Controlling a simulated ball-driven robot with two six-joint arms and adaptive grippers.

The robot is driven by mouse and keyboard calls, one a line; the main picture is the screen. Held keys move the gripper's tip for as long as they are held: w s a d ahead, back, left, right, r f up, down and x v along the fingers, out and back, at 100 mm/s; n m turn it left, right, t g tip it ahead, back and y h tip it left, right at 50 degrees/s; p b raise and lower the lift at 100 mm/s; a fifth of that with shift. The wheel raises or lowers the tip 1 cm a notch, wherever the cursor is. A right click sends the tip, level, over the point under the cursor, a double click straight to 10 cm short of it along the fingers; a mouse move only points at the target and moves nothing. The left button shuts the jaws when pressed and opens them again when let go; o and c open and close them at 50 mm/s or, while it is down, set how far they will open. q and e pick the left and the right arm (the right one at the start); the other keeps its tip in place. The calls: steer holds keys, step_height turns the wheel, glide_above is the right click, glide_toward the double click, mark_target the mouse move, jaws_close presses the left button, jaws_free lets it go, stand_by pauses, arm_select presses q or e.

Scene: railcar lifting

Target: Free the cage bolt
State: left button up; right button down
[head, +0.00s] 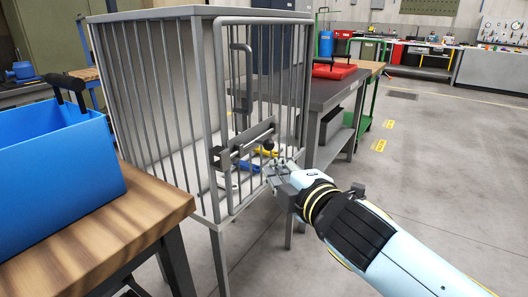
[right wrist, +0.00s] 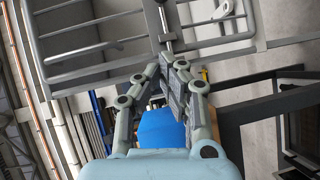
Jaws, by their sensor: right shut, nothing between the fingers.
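A grey barred cage (head: 170,90) stands on legs in the middle of the head view. Its barred door carries a sliding bolt (head: 243,146), a rod in a dark bracket with a dark round knob (head: 268,144) at its right end. My right gripper (head: 272,168) is shut and empty, just below the knob. I cannot tell whether it touches the bolt. In the right wrist view, the closed fingers (right wrist: 171,60) are close to the bolt rod (right wrist: 164,20). Blue and yellow items lie inside the cage, partly hidden. My left gripper is not in view.
A wooden bench (head: 100,230) with a blue bin (head: 55,150) stands at the left front. A dark workbench (head: 325,90) with a red case (head: 333,70) stands right of the cage. The floor at the right (head: 450,170) is clear.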

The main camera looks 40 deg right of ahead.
steer(key=shift+w, duration=0.1)
steer(key=d+b+x, duration=0.1)
steer(key=d+x, duration=0.1)
steer(key=x, duration=1)
steer(key=shift+d+f, duration=0.15)
steer(key=shift+d, duration=0.2)
steer(key=shift+w, duration=0.1)
steer(key=d, duration=0.1)
steer(key=w+d, duration=0.1)
steer(key=d, duration=0.1)
steer(key=w+d, duration=0.1)
steer(key=shift+d, duration=0.35)
steer(key=shift+p, duration=0.3)
